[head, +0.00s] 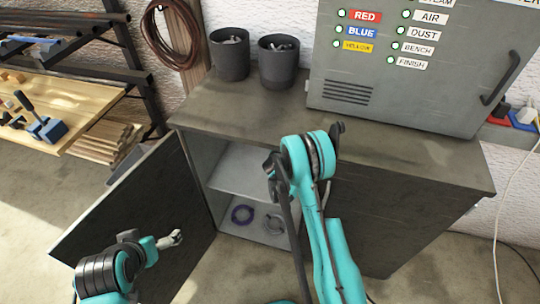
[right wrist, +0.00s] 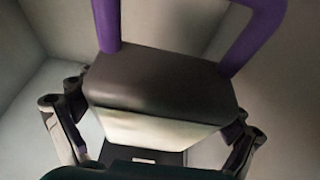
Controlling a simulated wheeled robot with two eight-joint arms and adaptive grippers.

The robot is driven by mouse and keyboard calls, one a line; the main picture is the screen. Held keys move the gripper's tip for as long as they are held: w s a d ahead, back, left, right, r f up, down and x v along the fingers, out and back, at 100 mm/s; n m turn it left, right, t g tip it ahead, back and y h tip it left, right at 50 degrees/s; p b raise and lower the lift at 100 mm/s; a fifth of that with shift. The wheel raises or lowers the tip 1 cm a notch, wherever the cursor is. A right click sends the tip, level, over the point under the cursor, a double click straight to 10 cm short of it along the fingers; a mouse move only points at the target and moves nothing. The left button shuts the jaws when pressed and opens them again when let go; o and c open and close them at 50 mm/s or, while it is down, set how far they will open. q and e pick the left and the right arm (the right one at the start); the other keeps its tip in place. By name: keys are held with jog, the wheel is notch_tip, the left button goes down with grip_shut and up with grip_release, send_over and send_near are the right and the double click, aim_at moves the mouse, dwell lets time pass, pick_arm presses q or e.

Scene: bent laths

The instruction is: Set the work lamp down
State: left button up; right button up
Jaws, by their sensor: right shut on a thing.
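The work lamp (right wrist: 160,85) fills the middle of the right wrist view. It has a dark body, a pale front face and a purple tubular frame. My right gripper (right wrist: 160,130) is shut on it, with a finger on each side. Pale panels surround the lamp there; I cannot tell whether it touches one. In the head view the lamp and right gripper cannot be made out, and my right arm covers part of the cabinet opening. My left gripper (head: 170,239) is in front of the open door; its fingers are too small to read.
The grey cabinet (head: 420,165) has its door (head: 150,205) swung open to the left. Inside are a shelf (head: 240,172), a purple ring (head: 242,214) and a grey coil (head: 274,225). Two dark pots (head: 229,60) and a labelled metal box (head: 425,85) stand on top.

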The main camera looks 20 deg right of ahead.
jog(key=w+a+f+b, duration=0.6)
jog(key=w+a+f, duration=0.2)
jog(key=f, duration=0.2)
jog(key=shift+a+f, duration=0.2)
jog(key=shift+f, duration=0.1)
jog(key=shift+w+f, duration=0.1)
jog(key=o, duration=1.5)
jog(key=shift+o, duration=0.2)
